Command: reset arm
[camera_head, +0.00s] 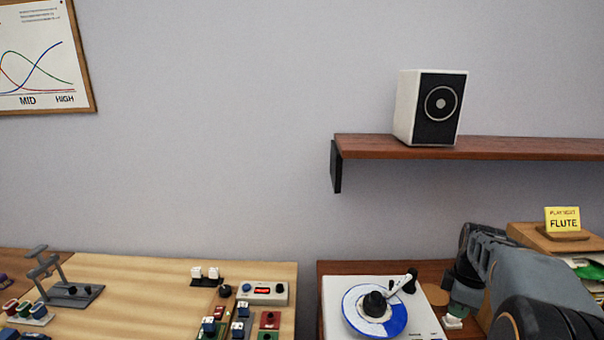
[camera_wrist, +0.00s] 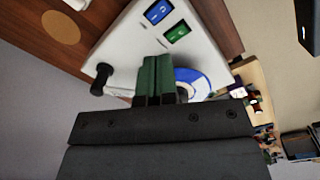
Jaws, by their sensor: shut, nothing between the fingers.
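My gripper (camera_wrist: 156,60) shows in the wrist view as two dark green fingers side by side on a black body. They are shut with nothing between them. Behind them is the white record player (camera_wrist: 125,45) with a blue-and-white record partly hidden by the fingers. In the head view my arm (camera_head: 540,290) reaches in from the lower right, to the right of the record player (camera_head: 335,295). My fingertips are hard to make out there.
A speaker (camera_head: 437,104) stands on a wall shelf (camera_head: 520,148) above. A yellow flute card (camera_head: 562,218) stands on a wooden box (camera_head: 525,234) behind my arm. Small modules and a grey stand (camera_head: 72,292) crowd the left table (camera_head: 150,275). The wall between is clear.

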